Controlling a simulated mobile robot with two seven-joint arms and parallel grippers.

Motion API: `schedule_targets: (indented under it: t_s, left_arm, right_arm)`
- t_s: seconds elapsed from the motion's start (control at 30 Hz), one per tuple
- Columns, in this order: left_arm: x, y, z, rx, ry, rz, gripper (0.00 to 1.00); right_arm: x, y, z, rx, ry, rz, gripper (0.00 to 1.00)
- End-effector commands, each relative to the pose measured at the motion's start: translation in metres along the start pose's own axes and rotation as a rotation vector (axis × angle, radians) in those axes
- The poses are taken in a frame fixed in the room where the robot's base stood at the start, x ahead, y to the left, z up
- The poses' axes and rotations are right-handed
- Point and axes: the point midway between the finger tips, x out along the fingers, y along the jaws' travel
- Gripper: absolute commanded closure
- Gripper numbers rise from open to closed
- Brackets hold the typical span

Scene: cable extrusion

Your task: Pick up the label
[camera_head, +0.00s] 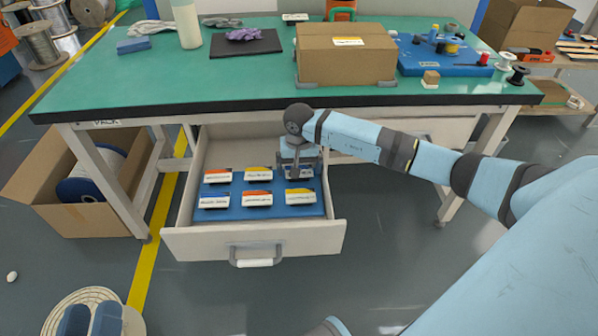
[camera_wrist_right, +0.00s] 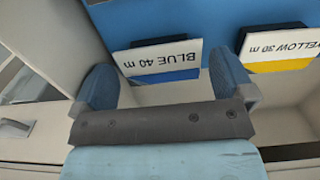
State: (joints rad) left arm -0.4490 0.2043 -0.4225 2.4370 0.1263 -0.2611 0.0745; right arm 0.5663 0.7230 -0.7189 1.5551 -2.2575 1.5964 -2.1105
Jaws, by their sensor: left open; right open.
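Several small white labels with coloured stripes stand on a blue mat (camera_head: 233,188) in the open drawer (camera_head: 252,242). They form two rows. The front row has a blue-striped label (camera_head: 213,201), an orange-striped label (camera_head: 257,199) and a yellow-striped label (camera_head: 299,197). My right gripper (camera_head: 297,176), on the arm from the right, points down over the back right place and hides it. In the right wrist view, the open gripper (camera_wrist_right: 165,85) has the "BLUE 40 m" label (camera_wrist_right: 158,58) just beyond and between its fingers. The "YELLOW 30 m" label (camera_wrist_right: 283,52) is beside it.
The drawer sits under a green workbench (camera_head: 150,75), whose front edge is close behind my wrist. On the bench are a cardboard box (camera_head: 345,58), a black mat (camera_head: 246,44) and a blue board (camera_head: 442,58). Another box (camera_head: 80,190) stands on the floor at left.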

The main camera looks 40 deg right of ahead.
Motion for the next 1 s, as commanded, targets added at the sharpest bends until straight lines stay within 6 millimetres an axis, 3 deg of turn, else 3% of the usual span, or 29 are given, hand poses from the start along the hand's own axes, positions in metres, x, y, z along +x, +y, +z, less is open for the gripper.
schedule_targets:
  t_s: [0.17,0.3,0.77,0.87,1.0]
  left_arm:
    - [0.0,0.0,0.0,0.0,0.0,0.0,0.57]
    - [0.0,0.0,0.0,0.0,0.0,0.0,0.57]
    - [0.001,0.0,-0.003,0.0,-0.001,0.0,0.57]
    - [0.001,0.001,-0.007,0.0,-0.001,-0.001,0.57]
    - [0.002,0.002,-0.017,0.005,0.025,-0.001,0.57]
  right_arm:
    - [0.0,0.0,0.0,0.0,0.0,0.0,0.02]
    - [0.0,0.0,0.0,0.0,-0.001,0.0,0.31]
    - [-0.002,0.0,0.001,0.0,-0.002,0.0,0.32]
    - [-0.007,-0.001,0.002,0.0,-0.004,-0.001,0.32]
    - [-0.033,0.0,-0.001,0.0,0.004,-0.001,0.32]
